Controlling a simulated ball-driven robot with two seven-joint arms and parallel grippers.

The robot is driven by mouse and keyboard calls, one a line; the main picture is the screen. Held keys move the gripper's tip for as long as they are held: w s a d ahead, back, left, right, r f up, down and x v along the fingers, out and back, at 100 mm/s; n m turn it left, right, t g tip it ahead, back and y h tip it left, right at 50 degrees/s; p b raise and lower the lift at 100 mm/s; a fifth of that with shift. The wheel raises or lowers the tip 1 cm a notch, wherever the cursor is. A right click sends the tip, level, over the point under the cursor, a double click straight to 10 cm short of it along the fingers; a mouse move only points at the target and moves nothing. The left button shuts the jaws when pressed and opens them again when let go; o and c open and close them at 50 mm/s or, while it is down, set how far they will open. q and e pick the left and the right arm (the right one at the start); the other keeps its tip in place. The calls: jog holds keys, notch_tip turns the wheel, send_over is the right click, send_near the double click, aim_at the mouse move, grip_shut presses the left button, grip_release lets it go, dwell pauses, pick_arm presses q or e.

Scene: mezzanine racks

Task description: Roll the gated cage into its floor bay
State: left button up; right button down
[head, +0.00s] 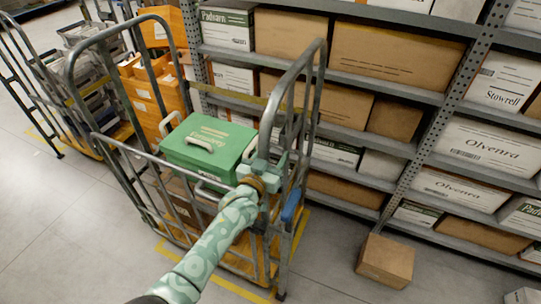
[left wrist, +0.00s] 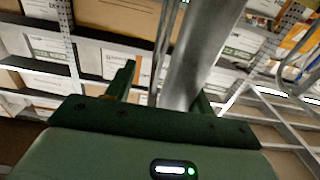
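The gated cage (head: 124,176) is a grey tubular roll cage standing upright in the head view, with a low barred gate across its near side. It holds a green case (head: 205,150) with white handles and a brown box (head: 182,212). Yellow floor lines (head: 236,287) show beside and in front of its base; I cannot tell whether it stands fully inside them. My left gripper (head: 270,164) is at the cage's right-hand upright. In the left wrist view a grey tube (left wrist: 196,55) passes between the open green fingers (left wrist: 165,95), with a gap on its left. My right gripper is not in view.
Shelving (head: 380,142) with cartons runs along the back and right. A brown carton (head: 386,261) lies on the floor right of the cage. Another loaded cage (head: 45,88) stands at left, with orange boxes (head: 150,95) behind. The floor at lower left is clear.

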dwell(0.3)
pick_arm(q)
jog(key=v, duration=1.6)
jog(key=shift+s, duration=0.2)
jog(key=shift+w, duration=0.1)
